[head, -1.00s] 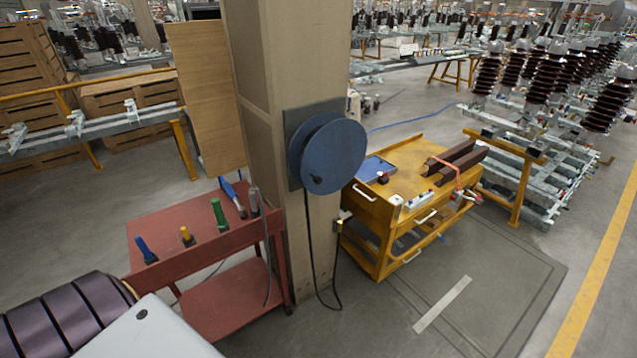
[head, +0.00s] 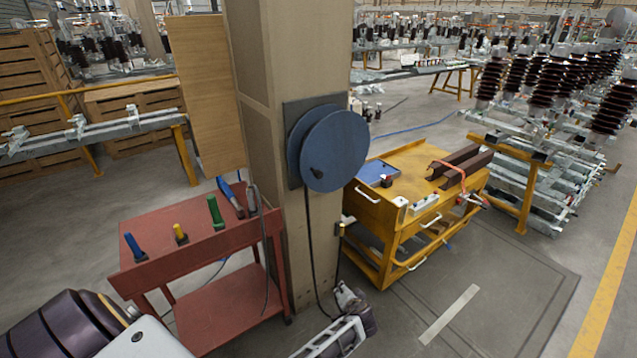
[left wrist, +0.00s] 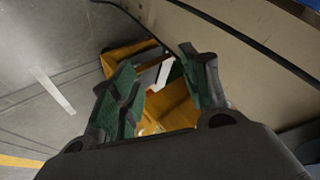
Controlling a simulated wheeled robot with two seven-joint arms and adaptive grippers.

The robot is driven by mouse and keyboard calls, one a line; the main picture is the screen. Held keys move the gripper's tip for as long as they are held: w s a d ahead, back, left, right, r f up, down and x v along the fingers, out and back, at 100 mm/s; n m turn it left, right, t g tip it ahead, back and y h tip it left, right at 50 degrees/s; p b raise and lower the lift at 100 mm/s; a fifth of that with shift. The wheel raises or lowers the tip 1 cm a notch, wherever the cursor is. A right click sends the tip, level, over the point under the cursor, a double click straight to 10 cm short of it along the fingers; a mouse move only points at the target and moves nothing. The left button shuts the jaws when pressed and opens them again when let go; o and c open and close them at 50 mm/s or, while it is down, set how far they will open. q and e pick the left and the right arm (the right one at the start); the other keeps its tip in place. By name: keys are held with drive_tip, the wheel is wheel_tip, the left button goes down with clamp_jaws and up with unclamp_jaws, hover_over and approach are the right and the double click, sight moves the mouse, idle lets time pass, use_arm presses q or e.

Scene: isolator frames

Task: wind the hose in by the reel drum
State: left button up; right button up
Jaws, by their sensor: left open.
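The blue reel drum (head: 334,148) is mounted on a dark plate on the pillar, with a dark crank knob (head: 316,174) on its face. The dark hose (head: 309,240) hangs from the drum along the pillar. Its end, with a yellowish nozzle (head: 341,230), hangs beside the pillar; the bottom of the loop is hidden behind my left gripper (head: 346,294). That gripper is well below the drum, apart from it. In the left wrist view my left gripper (left wrist: 153,82) is open with green-padded fingers and nothing held. A dark hose line (left wrist: 250,38) runs across the pillar there. My right gripper is out of view.
The beige pillar (head: 268,75) stands between a red cart (head: 180,240) with several tools and a yellow cart (head: 415,165) with metal parts. The yellow cart also lies beyond my fingers in the wrist view (left wrist: 120,60). Grey floor in front of the yellow cart is clear.

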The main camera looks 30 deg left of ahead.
use_arm(q)
drive_tip(key=w+a+r+n+t+y+b, duration=0.1)
drive_tip(key=w+r+n+y+b, duration=0.2)
drive_tip(key=r, duration=1.2)
drive_tip(key=w+a+r+n+t+y+b, duration=0.1)
drive_tip(key=w+r+n+y+b, duration=0.25)
drive_tip(key=r, duration=1.15)
drive_tip(key=s+r+n+g+y, duration=0.1)
drive_tip(key=s+r+n, duration=0.2)
drive_tip(key=r, duration=0.3)
drive_tip(key=s+a+r+n+g+y, duration=0.1)
drive_tip(key=s+r+n+y, duration=0.1)
drive_tip(key=r, duration=0.4)
drive_tip(key=shift+s+n, duration=0.55)
drive_tip(key=shift+n, duration=0.7)
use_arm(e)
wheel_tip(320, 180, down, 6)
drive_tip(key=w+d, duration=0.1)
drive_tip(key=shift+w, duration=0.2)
use_arm(q)
drive_tip(key=shift+w+a+y, duration=0.1)
drive_tip(key=shift+a+y, duration=0.15)
